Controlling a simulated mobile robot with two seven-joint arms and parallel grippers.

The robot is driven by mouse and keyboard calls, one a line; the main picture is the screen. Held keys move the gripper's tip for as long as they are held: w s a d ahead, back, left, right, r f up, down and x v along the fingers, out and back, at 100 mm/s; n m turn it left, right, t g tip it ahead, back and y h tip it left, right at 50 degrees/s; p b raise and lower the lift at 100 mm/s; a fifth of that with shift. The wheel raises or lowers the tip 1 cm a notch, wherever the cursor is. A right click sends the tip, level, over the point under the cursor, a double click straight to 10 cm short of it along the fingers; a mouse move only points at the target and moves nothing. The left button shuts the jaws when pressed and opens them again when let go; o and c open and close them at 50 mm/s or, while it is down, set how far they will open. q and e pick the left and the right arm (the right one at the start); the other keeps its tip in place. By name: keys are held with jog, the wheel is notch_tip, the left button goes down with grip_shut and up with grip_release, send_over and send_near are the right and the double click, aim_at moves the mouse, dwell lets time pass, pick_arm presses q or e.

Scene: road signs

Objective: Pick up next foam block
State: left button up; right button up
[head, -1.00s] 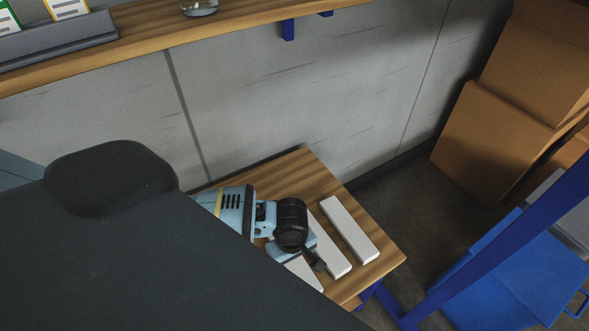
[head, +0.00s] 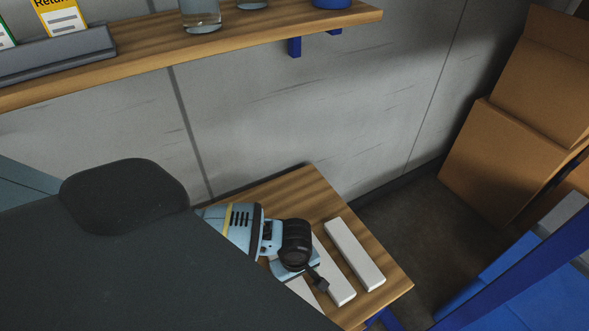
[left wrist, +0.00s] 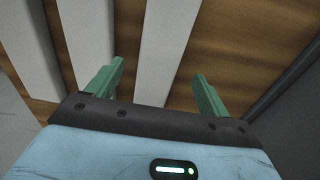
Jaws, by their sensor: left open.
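Several white foam blocks lie side by side on a small wooden table in the head view. The right one (head: 353,255) is in full view; a middle one (head: 337,281) and a left one (head: 302,291) are partly hidden by my left arm. My left gripper (head: 319,281) is over the middle and left blocks. In the left wrist view my left gripper's green fingers (left wrist: 157,88) are spread apart and empty. One white block (left wrist: 168,45) lies between their lines, beyond or below the tips; contact cannot be told. My right gripper is not seen.
The wooden table (head: 290,195) stands against a grey wall (head: 300,115). A shelf (head: 240,38) with glassware (head: 200,15) runs above. Cardboard boxes (head: 505,160) and a blue frame (head: 520,270) are at the right. A large dark surface covers the lower left.

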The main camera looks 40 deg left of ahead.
pick_arm(q)
jog(key=f, duration=0.2)
jog(key=f+b, duration=0.1)
jog(key=f, duration=0.1)
jog(key=shift+d+f, duration=0.2)
jog(key=shift+f, duration=0.2)
jog(key=c, duration=1.1)
